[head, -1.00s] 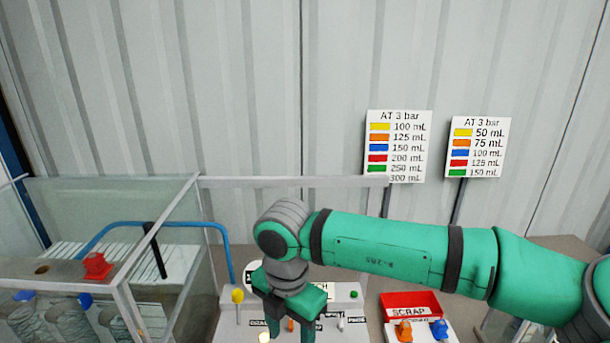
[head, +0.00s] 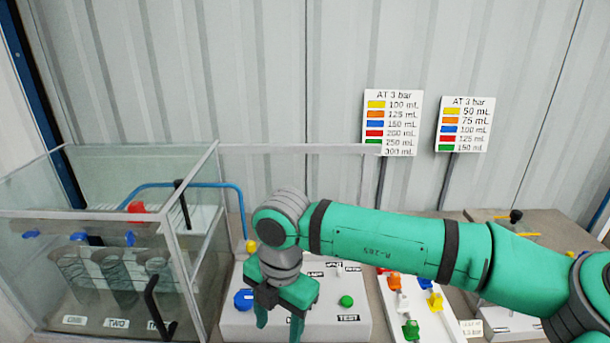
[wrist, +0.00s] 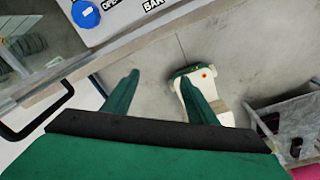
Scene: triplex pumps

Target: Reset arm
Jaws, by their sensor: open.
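My green arm reaches in from the right in the head view. My gripper (head: 280,323) hangs down in front of the white control panel (head: 235,323) and hides part of it. Its two green fingers are apart, with nothing between them. The blue knob also shows in the wrist view (wrist: 86,12).
A glass tank (head: 100,270) with a black handle stands left of the panel. A white board (head: 396,315) with coloured valves lies to the right, partly under my arm. Two signs (head: 392,122) stand behind.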

